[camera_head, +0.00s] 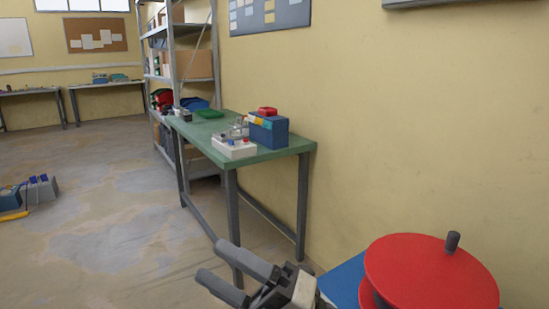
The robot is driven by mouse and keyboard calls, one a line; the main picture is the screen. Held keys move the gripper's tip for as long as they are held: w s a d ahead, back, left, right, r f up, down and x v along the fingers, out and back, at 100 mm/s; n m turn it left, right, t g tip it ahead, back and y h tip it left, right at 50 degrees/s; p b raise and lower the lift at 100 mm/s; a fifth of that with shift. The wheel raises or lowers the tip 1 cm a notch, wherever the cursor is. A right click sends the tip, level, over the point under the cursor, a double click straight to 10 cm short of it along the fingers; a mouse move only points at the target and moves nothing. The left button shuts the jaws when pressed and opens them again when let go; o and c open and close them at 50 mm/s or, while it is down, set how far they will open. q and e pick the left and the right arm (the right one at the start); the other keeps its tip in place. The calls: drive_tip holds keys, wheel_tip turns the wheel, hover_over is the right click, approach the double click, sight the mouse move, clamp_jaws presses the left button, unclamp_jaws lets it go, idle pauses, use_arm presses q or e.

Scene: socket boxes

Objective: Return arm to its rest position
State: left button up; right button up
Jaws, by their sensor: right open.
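My right gripper (227,277) shows at the bottom middle of the head view. Its two grey fingers are apart, point to the left and hold nothing. My left gripper is not in view. On the table stand a white socket box (234,148) at the near edge and a blue box (269,132) beside it with a red item on top.
A large red reel (430,273) with a dark knob is at the bottom right, close to my gripper. A metal shelf (178,82) stands behind the table. Blue-grey items (38,190) lie on the floor at left. The floor (110,215) between is clear.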

drive_tip(key=w+d+f+m+t+h+p, duration=0.1)
drive_tip(key=d+f+m+t+h, duration=0.55)
drive_tip(key=m, duration=0.55)
drive_tip(key=w+d+f+m+t+h, duration=0.2)
drive_tip(key=d+f+m+t+h, duration=0.5)
drive_tip(key=m, duration=0.5)
drive_tip(key=s+d+f+m+g+h, duration=0.3)
drive_tip(key=s+f+m+g, duration=0.1)
drive_tip(key=s+f, duration=0.2)
drive_tip(key=s+d+f+m+g+h+p, duration=0.1)
drive_tip(key=s+d+f+m+g+h, duration=0.2)
drive_tip(key=s+f+m, duration=0.2)
wheel_tip(320, 180, down, 3)
drive_tip(key=shift+s+d+f+g, duration=0.2)
drive_tip(key=shift+s+d+g, duration=0.15)
drive_tip(key=shift+s, duration=0.35)
drive_tip(key=shift+h, duration=0.25)
